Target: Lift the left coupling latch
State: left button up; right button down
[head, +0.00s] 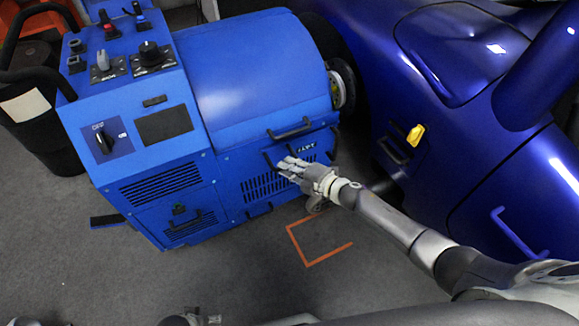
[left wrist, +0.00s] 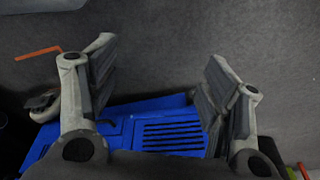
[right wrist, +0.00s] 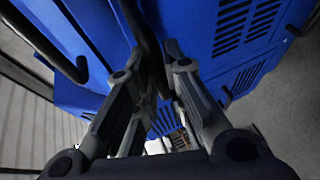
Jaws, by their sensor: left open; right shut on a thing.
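The blue dynamometer cabinet (head: 250,80) stands left of centre in the head view. Its front has a dark bar handle (head: 290,129) above and small dark latches on either side of a label; the left latch (head: 267,159) is beside my right fingertips. My right gripper (head: 287,165) is shut on a dark bar (right wrist: 148,45), which runs between its fingers in the right wrist view. This bar appears to be the left latch; the fingers partly hide it. My left gripper (left wrist: 160,95) is open and empty, with floor and part of the blue cabinet (left wrist: 165,130) beyond it.
A blue car body (head: 470,120) with a yellow latch (head: 415,134) stands close on the right. An orange floor marking (head: 305,262) lies below my right arm. A dark bin (head: 40,110) stands at the left.

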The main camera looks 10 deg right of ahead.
jog(key=shift+w+r+p, duration=0.2)
jog(key=shift+r+p, duration=0.1)
jog(key=shift+r, duration=0.2)
jog(key=shift+w+r+p, duration=0.15)
jog(key=shift+r+p, duration=0.15)
jog(key=shift+r, duration=0.2)
pick_arm(q)
jog(key=s+f, duration=0.4)
jog(key=f, duration=0.1)
jog(key=shift+s+a+f, duration=0.15)
jog(key=shift+a+f, duration=0.15)
jog(key=shift+f, duration=0.1)
pick_arm(e)
jog(key=shift+w+r, duration=0.25)
jog(key=shift+r, duration=0.15)
pick_arm(q)
jog(key=shift+g, duration=0.3)
pick_arm(e)
jog(key=shift+a, duration=0.1)
jog(key=c, duration=1.5)
grip_release()
jog(key=shift+s+r, duration=0.1)
jog(key=shift+r, duration=0.05)
pick_arm(q)
jog(key=shift+s, duration=0.1)
pick_arm(e)
jog(key=shift+s+f, duration=0.2)
jog(key=shift+f, duration=0.1)
jog(key=v, duration=1.2)
